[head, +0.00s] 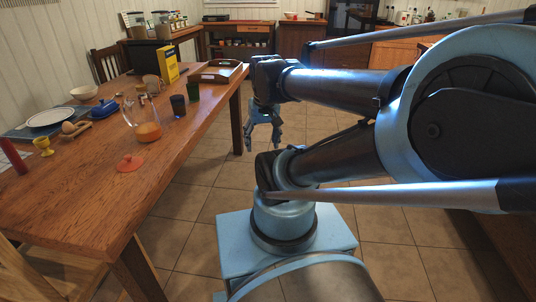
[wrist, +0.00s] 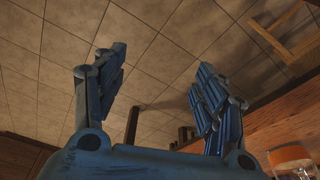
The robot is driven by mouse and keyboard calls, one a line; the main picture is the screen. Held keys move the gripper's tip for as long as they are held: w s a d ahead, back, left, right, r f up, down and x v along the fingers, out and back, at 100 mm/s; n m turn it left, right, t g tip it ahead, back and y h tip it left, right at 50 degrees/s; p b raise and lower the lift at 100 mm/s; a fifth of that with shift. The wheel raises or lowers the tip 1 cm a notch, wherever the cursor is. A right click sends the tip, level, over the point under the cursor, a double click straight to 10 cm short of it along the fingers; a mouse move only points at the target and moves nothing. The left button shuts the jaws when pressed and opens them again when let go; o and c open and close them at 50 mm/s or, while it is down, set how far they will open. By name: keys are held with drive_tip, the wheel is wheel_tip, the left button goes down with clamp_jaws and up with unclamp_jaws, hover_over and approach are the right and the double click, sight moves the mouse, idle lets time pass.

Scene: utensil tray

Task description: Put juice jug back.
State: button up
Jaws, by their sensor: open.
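The juice jug (head: 148,131) is a clear glass carafe with orange juice in its lower part. It stands upright on the wooden table in the head view. A flat, round, orange-red piece (head: 131,163) lies on the table in front of it, nearer the robot. My gripper (head: 262,148) hangs fingers down over the floor, beyond the table's right edge, apart from the jug and empty. In the wrist view its two blue fingers (wrist: 160,65) are spread wide with only floor between them. An orange shape (wrist: 290,155) at the lower right there may be the jug; it is cut off.
The wooden table (head: 85,205) also holds a dark blue cup (head: 178,105), a green cup (head: 193,91), a yellow box (head: 167,64), a wooden tray (head: 218,72), a plate (head: 50,117) and a yellow egg cup (head: 43,146). Its near right part is clear.

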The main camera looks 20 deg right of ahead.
drive_tip(key=s+f, duration=0.1)
drive_tip(key=f, duration=0.1)
drive_tip(key=s+d+f, duration=0.1)
drive_tip(key=s, duration=0.1)
drive_tip(key=shift+s+d+f, duration=0.1)
drive_tip(key=shift+d+f, duration=0.1)
drive_tip(key=shift+f, duration=0.15)
drive_tip(key=shift+w+f, duration=0.2)
drive_tip(key=shift+w, duration=0.25)
idle(0.6)
drive_tip(key=shift+a, duration=0.1)
